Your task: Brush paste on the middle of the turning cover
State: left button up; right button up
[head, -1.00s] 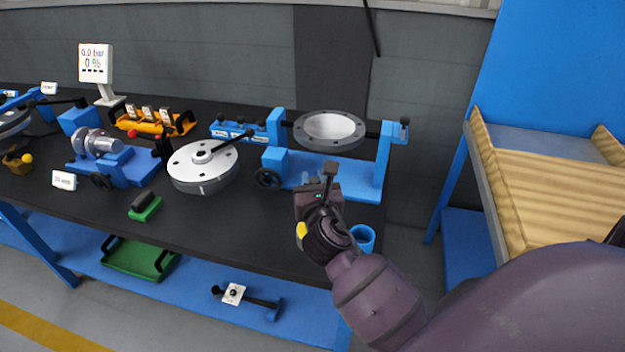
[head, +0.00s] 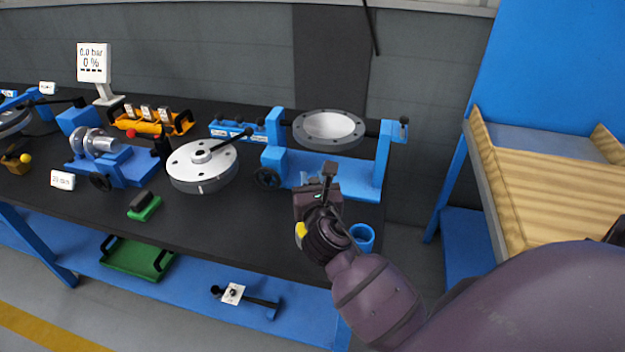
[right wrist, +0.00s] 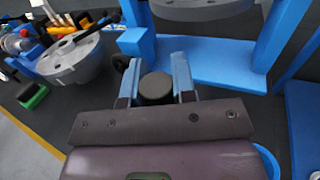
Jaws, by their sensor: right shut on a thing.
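A round grey disc cover (head: 188,168) with bolt holes, a centre hub and a black lever lies flat on the black bench. It also shows at the upper left of the right wrist view (right wrist: 75,60). A grey flanged ring shell (head: 328,128) sits in a blue frame (head: 345,172) to its right. My right gripper (head: 328,180) is in front of that frame, apart from the disc. In the right wrist view its two fingers are shut on a dark, round-ended tool (right wrist: 156,88). I cannot tell whether it is a brush. No paste can be made out. My left gripper is out of view.
A blue cup (head: 363,238) stands close beside my right wrist. A green block with a black top (head: 145,206), a blue clamp fixture (head: 115,165) and an orange rack (head: 152,122) are at the left. The bench front centre is clear.

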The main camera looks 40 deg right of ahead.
jog(key=shift+f, duration=0.35)
dwell(0.8)
dwell(0.8)
jog(key=shift+f, duration=0.15)
dwell(0.9)
